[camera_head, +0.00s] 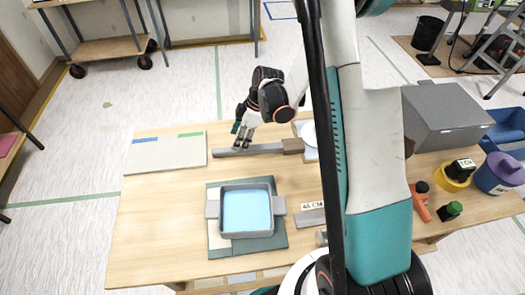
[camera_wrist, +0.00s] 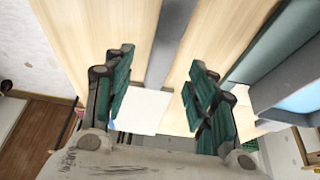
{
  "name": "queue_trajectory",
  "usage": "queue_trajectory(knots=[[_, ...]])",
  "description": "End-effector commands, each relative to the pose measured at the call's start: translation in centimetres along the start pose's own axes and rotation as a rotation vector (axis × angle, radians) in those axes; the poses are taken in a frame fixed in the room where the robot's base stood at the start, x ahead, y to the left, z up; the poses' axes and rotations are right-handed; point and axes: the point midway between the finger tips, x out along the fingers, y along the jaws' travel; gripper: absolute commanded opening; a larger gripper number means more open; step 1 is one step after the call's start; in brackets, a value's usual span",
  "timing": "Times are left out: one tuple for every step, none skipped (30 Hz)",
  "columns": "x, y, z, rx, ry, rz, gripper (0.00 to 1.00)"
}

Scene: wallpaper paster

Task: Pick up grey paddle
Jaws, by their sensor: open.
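The grey paddle (camera_head: 262,149) is a long flat grey bar with a brown block at its right end, lying across the back of the wooden table. In the wrist view it is a grey strip (camera_wrist: 164,45) running between my fingers from the top. My gripper (camera_head: 242,136) is over the left part of the bar, fingers pointing down. In the wrist view my gripper (camera_wrist: 160,92) has its two green-padded fingers wide apart, one on each side of the strip, with nothing held. I cannot tell how far the fingertips are above the table.
A pale board (camera_head: 165,154) with blue and green tape lies left of the bar. A grey tray of blue liquid (camera_head: 247,210) sits on a green mat (camera_head: 268,243) in front. A grey box (camera_head: 447,115) stands at right. My arm hides the table's middle right.

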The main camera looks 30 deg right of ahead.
Motion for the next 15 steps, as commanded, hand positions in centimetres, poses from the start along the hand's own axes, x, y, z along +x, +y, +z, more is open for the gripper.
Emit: queue_trajectory(knots=[[0.4, 0.0, 0.0, 0.0, 0.0, 0.0, 0.52], [0.5, 0.0, 0.0, 0.0, 0.0, 0.0, 0.52], [0.6, 0.0, 0.0, 0.001, 0.0, 0.0, 0.52], [0.7, 0.0, 0.0, 0.001, 0.0, 0.0, 0.52], [0.9, 0.0, 0.0, 0.001, 0.0, 0.0, 0.52], [1.1, 0.0, 0.1, 0.001, 0.0, 0.0, 0.52], [1.4, -0.1, 0.1, 0.001, 0.0, 0.0, 0.52], [1.7, -0.1, 0.1, 0.001, 0.0, 0.0, 0.52], [2.3, -0.1, 0.2, 0.001, 0.0, 0.0, 0.52], [2.7, -0.2, 0.2, 0.001, 0.0, 0.0, 0.52], [3.2, -0.2, 0.2, 0.001, 0.0, 0.0, 0.52], [3.9, -0.2, 0.3, 0.0, 0.0, 0.0, 0.52], [4.3, -0.2, 0.3, 0.0, 0.0, 0.0, 0.52], [4.7, -0.2, 0.2, -0.001, 0.0, 0.0, 0.52], [5.2, -0.3, 0.2, -0.001, 0.0, 0.0, 0.52]])
